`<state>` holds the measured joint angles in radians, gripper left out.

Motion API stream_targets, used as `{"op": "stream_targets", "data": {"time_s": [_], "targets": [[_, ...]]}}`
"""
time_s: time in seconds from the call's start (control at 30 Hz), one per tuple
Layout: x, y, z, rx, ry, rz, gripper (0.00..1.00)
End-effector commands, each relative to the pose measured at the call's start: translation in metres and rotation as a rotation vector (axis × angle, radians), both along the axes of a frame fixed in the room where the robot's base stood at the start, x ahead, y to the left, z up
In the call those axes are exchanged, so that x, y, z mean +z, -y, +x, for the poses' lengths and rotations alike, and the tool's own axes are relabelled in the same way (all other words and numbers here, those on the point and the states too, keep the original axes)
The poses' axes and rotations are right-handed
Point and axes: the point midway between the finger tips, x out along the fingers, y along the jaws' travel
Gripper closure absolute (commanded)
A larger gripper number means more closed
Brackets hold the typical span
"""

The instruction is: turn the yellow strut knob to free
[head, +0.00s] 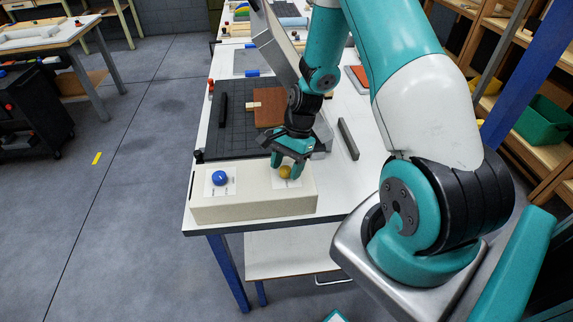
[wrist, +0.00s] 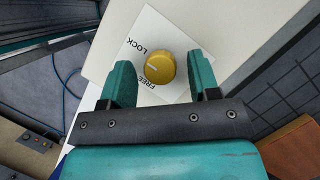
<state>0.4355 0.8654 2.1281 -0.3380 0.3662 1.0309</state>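The yellow strut knob (wrist: 157,67) sits on a white label plate with the words LOCK and FREE. Its white pointer line points left in the wrist view, between LOCK at upper left and FREE at lower left. The knob also shows in the head view (head: 285,172), on the right part of a cream control box (head: 253,208). My gripper (wrist: 161,70) is open, pointing down at the knob. Its two teal fingers stand on either side of the knob, with a gap to each. I cannot tell how far above the plate the fingertips are.
A blue knob (head: 219,178) on its own white plate is on the left of the same box. Behind the box lies a dark gridded bed (head: 232,140) with a brown panel (head: 268,113) and dark bars. A raised grey lid or frame (head: 273,38) stands behind my wrist.

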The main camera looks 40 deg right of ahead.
Motion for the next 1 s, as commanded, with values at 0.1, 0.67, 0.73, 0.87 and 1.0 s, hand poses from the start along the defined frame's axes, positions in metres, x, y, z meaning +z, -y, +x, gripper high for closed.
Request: {"op": "stream_targets", "data": {"time_s": [0.1,0.67,0.73,0.87,1.0], "targets": [[0.0001,0.0002,0.0000,0.000,0.000,0.000,0.72],[0.0003,0.0001,0.0013,0.100,0.000,0.000,0.91],[0.0002,-0.0001,0.0015,0.147,0.001,0.000,0.91],[0.0002,-0.0004,0.0024,0.254,0.001,-0.001,0.91],[0.0000,-0.0008,0.0028,0.385,0.000,-0.001,0.91]]}}
